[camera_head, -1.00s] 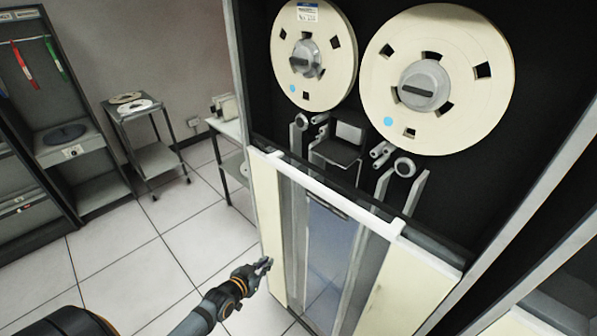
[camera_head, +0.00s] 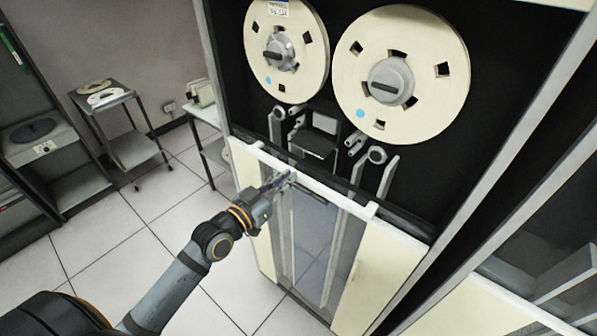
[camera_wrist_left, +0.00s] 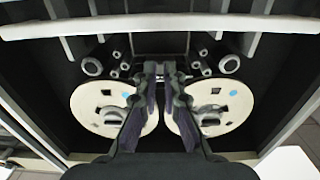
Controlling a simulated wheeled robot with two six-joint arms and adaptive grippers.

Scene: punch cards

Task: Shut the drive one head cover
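The tape drive (camera_head: 385,275) stands at centre right with two large cream reels. The head cover (camera_head: 312,145), a small dark flap, hangs out below a lighter square between the roller posts, under the reels. My left gripper (camera_head: 290,178) is in front of the white bar (camera_head: 318,186), just below and left of the cover. It looks empty, its fingers (camera_wrist_left: 161,70) a little apart. In the left wrist view, the reels appear below and the fingers hide the middle of the head area. Contact with the bar cannot be told. My right gripper is not in view.
The white bar crosses the drive above a glass-fronted column (camera_head: 310,240). Rollers and upright posts (camera_head: 387,178) flank the cover. A small cart (camera_head: 135,150) and a side table (camera_head: 207,118) stand to the left. Open tiled floor (camera_head: 115,235) lies in front.

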